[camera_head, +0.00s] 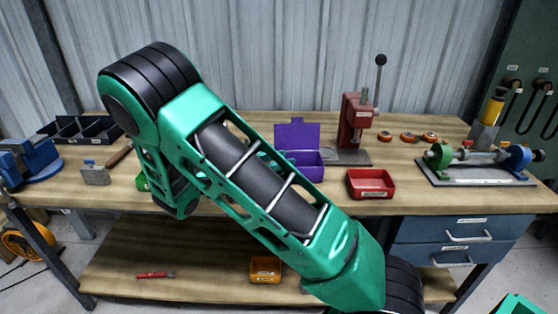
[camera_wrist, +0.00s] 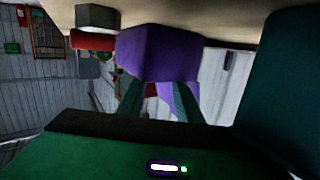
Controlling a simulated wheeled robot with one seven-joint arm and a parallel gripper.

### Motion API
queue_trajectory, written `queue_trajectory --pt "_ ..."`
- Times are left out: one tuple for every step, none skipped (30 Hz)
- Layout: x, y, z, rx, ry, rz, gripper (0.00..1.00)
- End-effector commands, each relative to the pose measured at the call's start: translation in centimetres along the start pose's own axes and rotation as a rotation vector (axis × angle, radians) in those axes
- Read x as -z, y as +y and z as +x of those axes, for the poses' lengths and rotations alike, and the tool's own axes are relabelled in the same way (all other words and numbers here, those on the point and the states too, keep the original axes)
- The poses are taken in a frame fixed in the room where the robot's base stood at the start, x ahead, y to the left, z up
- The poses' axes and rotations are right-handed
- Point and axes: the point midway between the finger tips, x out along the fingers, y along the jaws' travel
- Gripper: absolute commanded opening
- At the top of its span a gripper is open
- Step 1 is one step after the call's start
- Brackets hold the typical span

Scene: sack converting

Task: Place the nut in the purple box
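The purple box (camera_head: 308,172) stands on the workbench with its lid (camera_head: 297,136) raised at the back; my arm covers its left part. In the wrist view the purple box (camera_wrist: 160,52) shows upside down, ahead of my gripper (camera_wrist: 158,98). The two teal fingers are apart, with nothing visible held between them. I cannot make out a nut in either view.
A red tray (camera_head: 370,183) and a red press (camera_head: 355,122) stand right of the purple box. Several orange round parts (camera_head: 407,137) lie behind. A hammer (camera_head: 97,174) and blue vise (camera_head: 28,163) are left. An orange bin (camera_head: 265,269) sits on the lower shelf (camera_head: 210,285).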

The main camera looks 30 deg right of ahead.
Motion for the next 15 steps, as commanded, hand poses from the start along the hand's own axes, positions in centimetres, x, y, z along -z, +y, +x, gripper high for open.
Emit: queue_trajectory --pt "-0.8 0.2 0.0 -0.003 -0.012 -0.018 0.41" --pt "-0.8 0.2 0.0 -0.003 -0.012 -0.019 0.41" --pt "-0.8 0.2 0.0 -0.003 -0.012 -0.019 0.41" --pt "-0.8 0.2 0.0 -0.004 -0.012 -0.019 0.41" --pt "-0.8 0.2 0.0 -0.004 -0.012 -0.02 0.41" --pt "-0.8 0.2 0.0 -0.004 -0.013 -0.02 0.41" --pt "-0.7 0.2 -0.1 -0.004 -0.013 -0.02 0.41" --pt "-0.5 0.2 -0.1 -0.004 -0.013 -0.02 0.41" --pt "-0.2 0.2 -0.1 -0.004 -0.013 -0.02 0.41" --pt "0.0 0.2 -0.2 -0.004 -0.013 -0.019 0.41" --pt "0.4 0.2 -0.2 -0.003 -0.013 -0.018 0.41" --pt "0.4 0.1 -0.9 0.001 -0.013 -0.02 0.41" --pt "0.4 0.0 -1.4 0.002 -0.012 -0.019 0.41" --pt "0.4 0.0 -2.0 0.002 -0.011 -0.018 0.41" --pt "0.5 0.0 -2.8 0.002 -0.01 -0.017 0.41"
